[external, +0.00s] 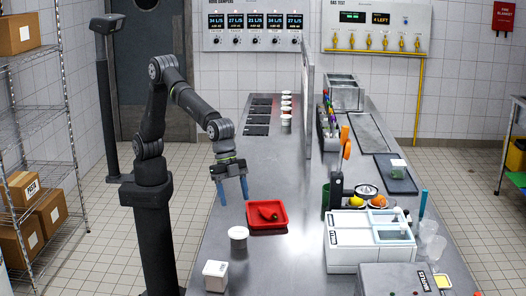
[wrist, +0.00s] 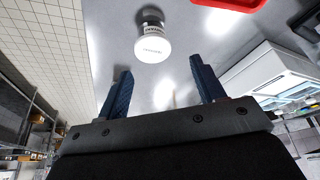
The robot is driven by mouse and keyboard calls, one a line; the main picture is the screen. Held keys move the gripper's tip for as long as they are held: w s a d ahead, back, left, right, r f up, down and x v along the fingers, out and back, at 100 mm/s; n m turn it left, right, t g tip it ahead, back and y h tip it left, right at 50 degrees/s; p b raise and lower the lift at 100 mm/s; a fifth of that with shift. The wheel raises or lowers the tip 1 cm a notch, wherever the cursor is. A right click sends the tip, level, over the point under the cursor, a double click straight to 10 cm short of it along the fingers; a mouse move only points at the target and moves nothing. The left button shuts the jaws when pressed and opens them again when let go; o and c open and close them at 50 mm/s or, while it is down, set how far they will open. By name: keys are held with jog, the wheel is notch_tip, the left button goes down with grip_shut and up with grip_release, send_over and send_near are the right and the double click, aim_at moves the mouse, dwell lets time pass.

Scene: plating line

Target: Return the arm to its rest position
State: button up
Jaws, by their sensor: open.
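My gripper (external: 233,192) is open and empty, with its blue fingers pointing down above the left edge of the steel counter (external: 225,255). My arm rises from its dark column and bends over toward the counter. In the wrist view, the two blue fingers of my gripper (wrist: 160,88) stand wide apart with nothing between them. The tray's edge also shows at the top of the wrist view (wrist: 222,5).
A white-lidded jar (external: 238,233) and a white tub (external: 215,276) stand on the counter in front of my gripper. A white container unit (external: 345,245) stands right of the tray. A divider panel (external: 307,100) runs along the counter. A wire shelf (external: 35,140) stands left.

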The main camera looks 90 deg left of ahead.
jog(key=s+d+f+m+g+h, duration=0.15)
jog(key=d+m, duration=0.25)
jog(key=d, duration=0.6)
jog(key=s+d+m+g+y, duration=0.1)
jog(key=s+d+m, duration=0.15)
jog(key=d, duration=0.65)
jog(key=shift+m, duration=0.25)
jog(key=shift+w+a+f, duration=0.1)
jog(key=shift+w+f, duration=0.3)
jog(key=shift+w, duration=0.35)
jog(key=shift+w+a+f, duration=0.1)
jog(key=shift+w+f, duration=0.25)
jog(key=shift+w, duration=0.45)
jog(key=shift+w+a+f, duration=0.1)
jog(key=shift+w+f, duration=0.3)
jog(key=shift+w, duration=0.35)
